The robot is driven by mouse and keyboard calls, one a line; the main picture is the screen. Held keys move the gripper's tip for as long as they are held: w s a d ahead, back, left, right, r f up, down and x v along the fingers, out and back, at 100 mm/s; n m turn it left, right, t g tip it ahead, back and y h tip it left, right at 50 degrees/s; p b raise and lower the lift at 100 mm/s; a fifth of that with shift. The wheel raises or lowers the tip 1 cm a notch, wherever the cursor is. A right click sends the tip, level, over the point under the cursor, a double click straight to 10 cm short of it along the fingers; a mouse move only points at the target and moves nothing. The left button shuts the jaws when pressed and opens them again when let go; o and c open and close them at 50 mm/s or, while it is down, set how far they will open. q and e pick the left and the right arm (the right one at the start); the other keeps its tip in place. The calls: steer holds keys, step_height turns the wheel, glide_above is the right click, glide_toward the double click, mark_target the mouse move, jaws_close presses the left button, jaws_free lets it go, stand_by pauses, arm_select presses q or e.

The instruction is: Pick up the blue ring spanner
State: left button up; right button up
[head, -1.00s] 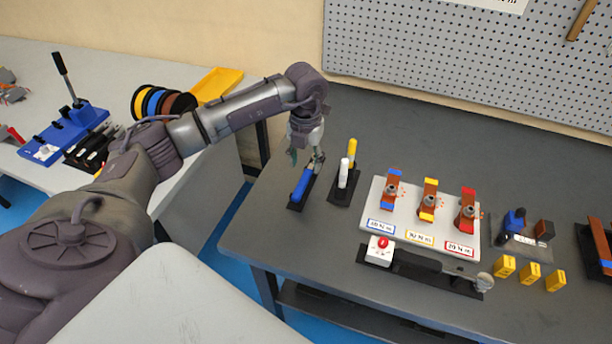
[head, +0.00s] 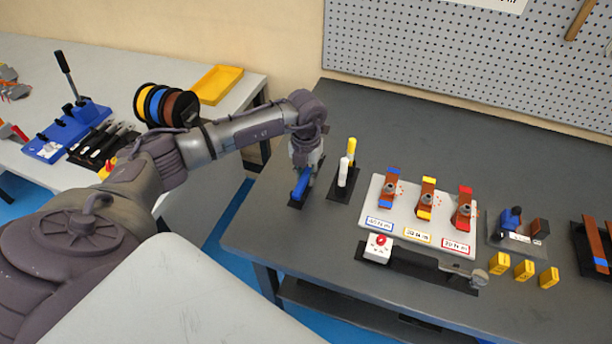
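The blue ring spanner (head: 299,188) shows as a blue handle standing in a black holder (head: 296,204) at the left end of the dark grey table. Its upper part is hidden by my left gripper (head: 305,176). My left gripper points down and is right at the upper part of the blue handle. Its fingers are small and partly hidden, so I cannot tell whether they are closed on it. My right gripper is not in view.
A white handle (head: 344,171) and a yellow handle (head: 351,150) stand close by on the right. A pale board (head: 405,192) with copper bars lies further right. A white box with a red button (head: 378,247) is in front. The table behind is clear.

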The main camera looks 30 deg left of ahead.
arm_select(q)
jaws_close()
steer(key=shift+r, duration=0.15)
